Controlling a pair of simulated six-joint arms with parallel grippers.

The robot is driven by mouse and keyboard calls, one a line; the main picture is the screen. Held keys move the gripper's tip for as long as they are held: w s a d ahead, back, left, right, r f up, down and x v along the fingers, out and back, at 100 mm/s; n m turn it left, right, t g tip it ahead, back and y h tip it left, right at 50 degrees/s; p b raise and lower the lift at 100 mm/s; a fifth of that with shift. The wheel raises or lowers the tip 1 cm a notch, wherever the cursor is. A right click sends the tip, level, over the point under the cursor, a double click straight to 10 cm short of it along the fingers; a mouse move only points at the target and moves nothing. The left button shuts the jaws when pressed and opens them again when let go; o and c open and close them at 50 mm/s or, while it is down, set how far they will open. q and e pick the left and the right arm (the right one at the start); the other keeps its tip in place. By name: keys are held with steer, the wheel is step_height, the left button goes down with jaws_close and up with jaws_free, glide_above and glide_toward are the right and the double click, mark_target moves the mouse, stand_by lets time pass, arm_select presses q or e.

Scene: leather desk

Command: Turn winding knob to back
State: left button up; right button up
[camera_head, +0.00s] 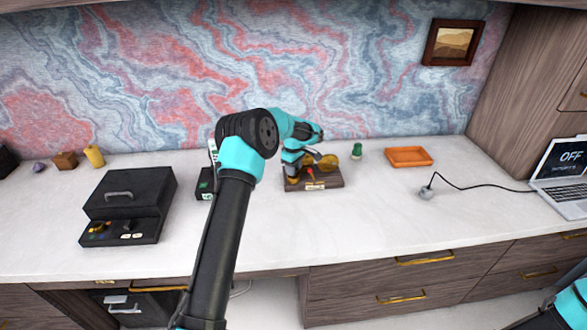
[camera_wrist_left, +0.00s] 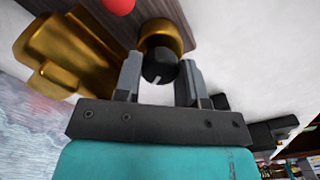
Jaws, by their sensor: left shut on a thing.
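The winding knob (camera_wrist_left: 160,66) is black with a white mark and sits in front of a round brass part (camera_wrist_left: 158,36) in the left wrist view. My left gripper (camera_wrist_left: 161,75) has its two fingers on either side of the knob and is shut on it. The device has a dark wooden base (camera_head: 325,183) with brass parts (camera_head: 328,162), a red piece (camera_head: 310,172) and a small label. In the head view my left gripper (camera_head: 296,160) is at the device's left end and hides the knob. My right gripper is out of view.
A black box with a handle (camera_head: 128,196) stands left. A small dark device (camera_head: 204,185) stands close to my left arm. A green piece (camera_head: 357,151), an orange tray (camera_head: 408,156), a grey corded object (camera_head: 426,192) and a laptop (camera_head: 566,165) lie right. The front right counter is clear.

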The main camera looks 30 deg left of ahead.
arm_select(q)
steer(key=shift+r, duration=0.1)
steer(key=o, duration=0.7)
steer(key=shift+c, duration=0.2)
steer(key=shift+r, duration=0.1)
step_height(320, 180, up, 17)
stand_by(0.3)
steer(key=shift+r, duration=0.1)
